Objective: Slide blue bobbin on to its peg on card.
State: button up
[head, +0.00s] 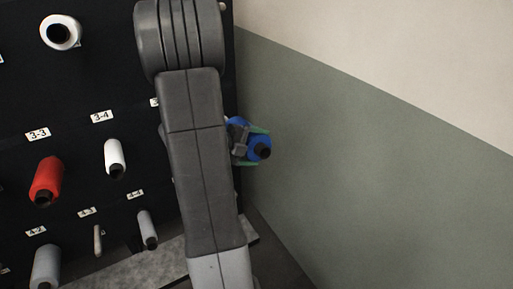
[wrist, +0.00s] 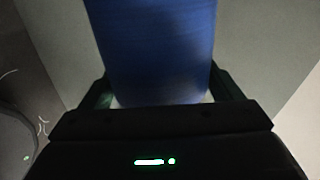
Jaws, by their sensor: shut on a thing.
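The blue bobbin (head: 262,141) shows in the head view just right of my arm, close to the right edge of the black card. Its dark core end faces the camera. My gripper (head: 252,143) is shut on it, with green-tinted fingers on its sides; my arm hides part of both. In the wrist view the blue bobbin (wrist: 158,50) fills the upper middle, between the two fingers of my gripper (wrist: 160,90). The black card (head: 85,205) stands on the left in the head view. The peg for the blue bobbin cannot be made out; my arm covers part of the card.
On the card are a red bobbin (head: 46,181), a white bobbin (head: 115,158), a white roll at the top (head: 77,44), grey bobbins (head: 147,229) and a thin empty-looking peg (head: 98,240). Small number labels (head: 102,117) mark places. A green and cream wall (head: 380,170) stands at right.

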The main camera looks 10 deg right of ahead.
jog(key=shift+w+r, duration=0.1)
jog(key=shift+w, duration=0.05)
dwell(0.3)
jog(key=shift+w+a+f+p, duration=0.1)
jog(key=shift+w+a+p, duration=0.15)
jog(key=shift+w, duration=0.5)
jog(key=shift+w+a+f+p, duration=0.15)
jog(key=shift+w+a, duration=0.15)
jog(key=shift+w, duration=0.45)
jog(key=shift+w+a+f+p, duration=0.15)
jog(key=shift+w+a, duration=0.15)
jog(key=shift+w, duration=0.6)
jog(key=shift+w+a+f+p, duration=0.1)
jog(key=shift+w+a+p, duration=0.15)
jog(key=shift+w, duration=0.5)
jog(key=shift+w+a+f+p, duration=0.15)
jog(key=shift+w+a, duration=0.15)
jog(key=shift+w, duration=0.4)
jog(key=shift+w+a+f+p, duration=0.15)
jog(key=shift+w+a, duration=0.15)
jog(key=shift+w, duration=0.45)
jog(key=shift+w+r, duration=0.1)
jog(key=shift+r, duration=0.05)
